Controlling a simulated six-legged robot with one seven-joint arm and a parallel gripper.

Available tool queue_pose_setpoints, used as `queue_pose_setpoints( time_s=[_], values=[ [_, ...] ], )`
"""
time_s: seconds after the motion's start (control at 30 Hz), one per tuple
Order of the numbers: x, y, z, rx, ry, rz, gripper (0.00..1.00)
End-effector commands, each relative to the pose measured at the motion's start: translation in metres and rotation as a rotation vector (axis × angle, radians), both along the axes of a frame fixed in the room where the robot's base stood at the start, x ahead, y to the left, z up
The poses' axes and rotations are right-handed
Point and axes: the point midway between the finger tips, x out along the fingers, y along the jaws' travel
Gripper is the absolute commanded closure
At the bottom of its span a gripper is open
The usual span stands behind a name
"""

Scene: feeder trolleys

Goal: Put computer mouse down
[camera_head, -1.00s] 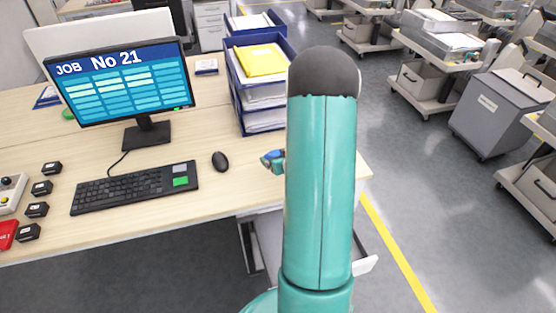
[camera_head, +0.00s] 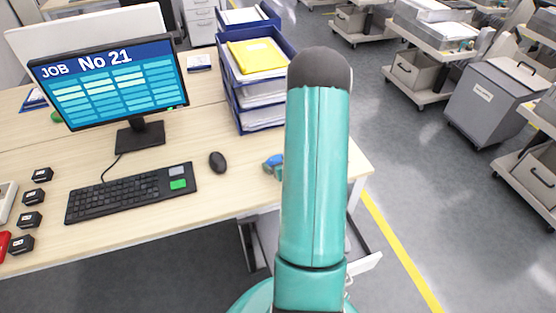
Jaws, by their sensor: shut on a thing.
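A black computer mouse (camera_head: 217,162) lies on the light wooden desk (camera_head: 225,192), just right of the keyboard (camera_head: 130,192), apart from it. My teal arm (camera_head: 315,180) with its dark rounded joint stands in front of the desk's right end. It hides whatever is behind it, and I cannot make out my gripper's fingers. A small blue and teal thing (camera_head: 273,163) shows at the arm's left edge, right of the mouse; it is partly covered, and I cannot tell what it is.
A monitor (camera_head: 105,82) reading "JOB No 21" stands behind the keyboard. Blue stacked trays (camera_head: 237,100) with papers and a yellow folder stand at the back. Small black boxes (camera_head: 37,197) line the left. Grey floor with a yellow line and several trolleys (camera_head: 425,75) lies right.

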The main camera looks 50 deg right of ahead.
Motion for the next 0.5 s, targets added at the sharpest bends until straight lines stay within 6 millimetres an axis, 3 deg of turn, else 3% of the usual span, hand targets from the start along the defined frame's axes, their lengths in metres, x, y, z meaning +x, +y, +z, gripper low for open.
queue_pose_setpoints(
  time_s=[0.37, 0.4, 0.43, 0.5],
  values=[
    [-0.0035, -0.0017, -0.004, 0.001, 0.002, -0.002, 0.31],
    [-0.0035, -0.0018, -0.0045, 0.0, 0.001, -0.002, 0.06],
    [-0.0034, -0.0019, -0.0041, -0.001, 0.001, -0.002, 0.0],
    [-0.0034, -0.0021, -0.0041, 0.0, 0.001, -0.002, 0.0]
  ],
)
